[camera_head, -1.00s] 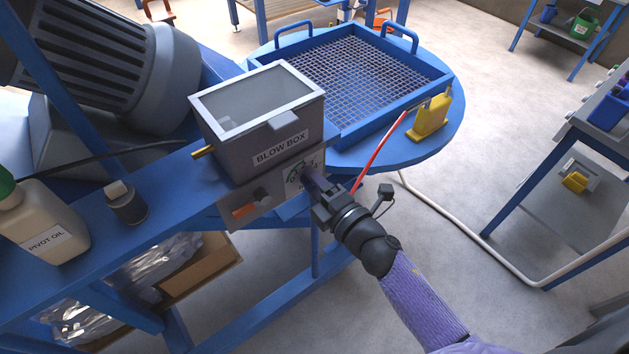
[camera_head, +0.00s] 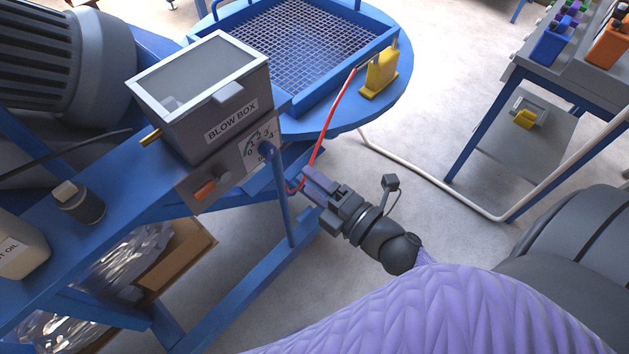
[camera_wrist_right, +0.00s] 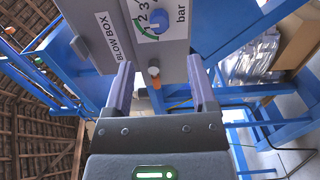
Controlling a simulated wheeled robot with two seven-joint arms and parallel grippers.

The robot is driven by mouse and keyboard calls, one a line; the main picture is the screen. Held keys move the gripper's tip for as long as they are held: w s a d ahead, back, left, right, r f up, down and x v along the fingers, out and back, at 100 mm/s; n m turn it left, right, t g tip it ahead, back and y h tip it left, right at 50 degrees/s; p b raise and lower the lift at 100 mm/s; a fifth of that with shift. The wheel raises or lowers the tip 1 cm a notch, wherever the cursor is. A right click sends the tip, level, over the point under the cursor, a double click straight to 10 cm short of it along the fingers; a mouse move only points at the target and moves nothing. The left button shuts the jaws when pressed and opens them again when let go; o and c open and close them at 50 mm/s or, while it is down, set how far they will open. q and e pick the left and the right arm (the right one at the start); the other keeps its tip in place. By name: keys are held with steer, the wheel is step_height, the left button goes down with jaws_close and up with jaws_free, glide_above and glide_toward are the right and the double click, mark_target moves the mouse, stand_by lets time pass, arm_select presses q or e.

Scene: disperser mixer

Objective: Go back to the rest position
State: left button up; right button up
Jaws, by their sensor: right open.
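My right gripper (camera_head: 312,187) is open and empty in front of the blow box panel, at its lower right in the head view. In the right wrist view its two fingers (camera_wrist_right: 160,88) stand apart, with the panel beyond them. The grey blow box (camera_head: 205,100) has an open-looking top with a white rim. Its panel carries a dial (camera_head: 257,146) with numbers and an orange switch (camera_head: 205,190). The dial's blue knob (camera_wrist_right: 160,20) shows in the right wrist view. My left gripper is not in view.
A round blue table (camera_head: 400,95) holds a mesh tray (camera_head: 310,107) and a yellow tool (camera_head: 380,72) with a red hose. A white pipe (camera_head: 430,184) runs near the floor. A pivot oil bottle (camera_head: 22,245) stands at left.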

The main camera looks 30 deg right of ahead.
stand_by(0.3)
steer(key=s+d+f+m+g+h, duration=0.1)
steer(key=s+f+m+g+h, duration=0.25)
steer(key=f, duration=0.55)
steer(key=s+d+f+m+g, duration=0.1)
steer(key=s+f+m+g, duration=0.2)
steer(key=s+f+m, duration=0.45)
steer(key=s+d+f+m+g+h, duration=0.1)
steer(key=s+f+m+g+h, duration=0.15)
steer(key=f, duration=0.75)
steer(key=s+f+m+g, duration=0.3)
steer(key=s, duration=0.4)
steer(key=s+f+m+g, duration=0.3)
steer(key=s+g, duration=0.1)
steer(key=s, duration=0.4)
steer(key=shift+s+f+g, duration=0.25)
steer(key=shift+f+g, duration=0.05)
steer(key=shift+f, duration=0.1)
